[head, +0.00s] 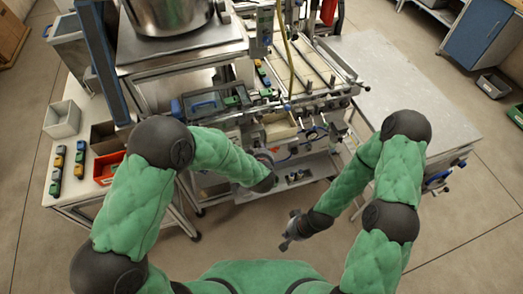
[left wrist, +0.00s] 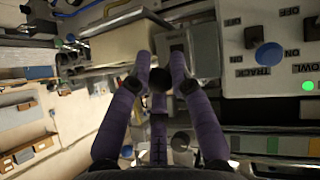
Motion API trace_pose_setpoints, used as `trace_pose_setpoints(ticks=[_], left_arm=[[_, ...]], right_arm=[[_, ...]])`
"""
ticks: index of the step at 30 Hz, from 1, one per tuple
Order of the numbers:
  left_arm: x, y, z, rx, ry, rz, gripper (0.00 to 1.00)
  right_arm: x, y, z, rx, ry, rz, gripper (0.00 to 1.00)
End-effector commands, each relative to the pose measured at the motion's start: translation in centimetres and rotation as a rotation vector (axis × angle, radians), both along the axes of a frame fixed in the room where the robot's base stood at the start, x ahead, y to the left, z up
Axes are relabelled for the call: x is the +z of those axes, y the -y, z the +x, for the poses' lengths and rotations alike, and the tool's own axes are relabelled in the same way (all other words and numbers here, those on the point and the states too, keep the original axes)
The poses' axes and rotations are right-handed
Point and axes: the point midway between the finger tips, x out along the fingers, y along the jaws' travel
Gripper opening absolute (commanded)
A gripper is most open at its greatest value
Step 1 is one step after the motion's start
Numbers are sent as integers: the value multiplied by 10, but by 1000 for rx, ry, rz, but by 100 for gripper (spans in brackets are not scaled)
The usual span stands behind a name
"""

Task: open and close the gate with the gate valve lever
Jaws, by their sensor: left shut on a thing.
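In the left wrist view my left gripper (left wrist: 160,64) has its two purple-grey fingers on either side of a dark round knob (left wrist: 160,79), which looks like the end of the gate valve lever. The fingers are closed on it. In the head view my left arm reaches into the machine (head: 300,105), and the lever and left fingertips are hidden behind my own wrist. My right gripper (head: 288,230) hangs over the floor in front of the machine. Its fingers look spread and hold nothing. The gate itself cannot be made out.
In the left wrist view a control panel (left wrist: 235,68) with a blue knob and a green light stands to the right. In the head view a grey table (head: 405,90) stands right of the machine, and a side table with a red bin (head: 108,168) stands left. The floor around my right gripper is clear.

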Motion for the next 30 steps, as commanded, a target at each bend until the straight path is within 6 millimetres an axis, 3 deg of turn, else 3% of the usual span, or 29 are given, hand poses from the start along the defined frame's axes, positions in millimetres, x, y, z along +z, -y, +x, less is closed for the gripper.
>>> trace_pose_setpoints(ticks=[10, 11, 13, 24, 30], left_arm=[[0, 0, 0, 1, -1, -2, 0], [0, 0, 0, 1, -1, -2, 29], [0, 0, 0, 0, -1, -1, 46], [2, 0, -1, 1, 0, -1, 46], [16, 1, -19, -2, 1, -1, 46]], right_arm=[[0, 0, 0, 0, 0, 0, 0], [0, 0, 0, 0, 0, 0, 0], [0, 0, 0, 0, 0, 0, 0], [0, 0, 0, 0, 0, 0, 0], [0, 0, 0, 0, 0, 0, 0]])
